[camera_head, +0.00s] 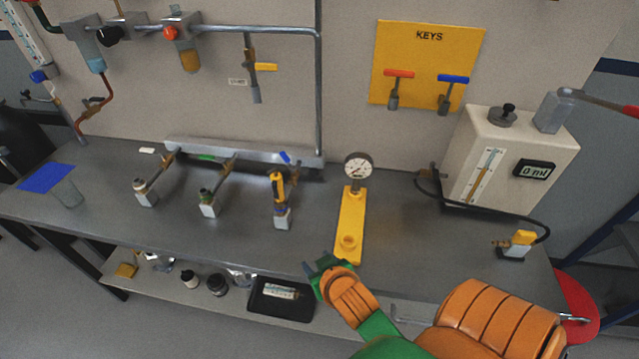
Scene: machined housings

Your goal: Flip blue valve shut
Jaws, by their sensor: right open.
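A small blue lever (285,157) shows on the rightmost of three bench fittings, at the rail along the back of the bench. Below it stands a yellow and black body (278,188) on a grey-white block. Whether the lever lies along or across its pipe is too small to tell. Another blue part, a knob (39,76), sits on the piping at the far left. My right gripper (322,266) is open and empty near the bench's front edge, in front of and right of the blue lever. My left gripper is out of view.
A yellow plate with a gauge (351,225) lies just beyond my right gripper. A KEYS board (428,50) holds red and blue handles. A white metering box (500,150) and a small yellow-topped fitting (523,238) stand right. The bench (400,240) is clear between them.

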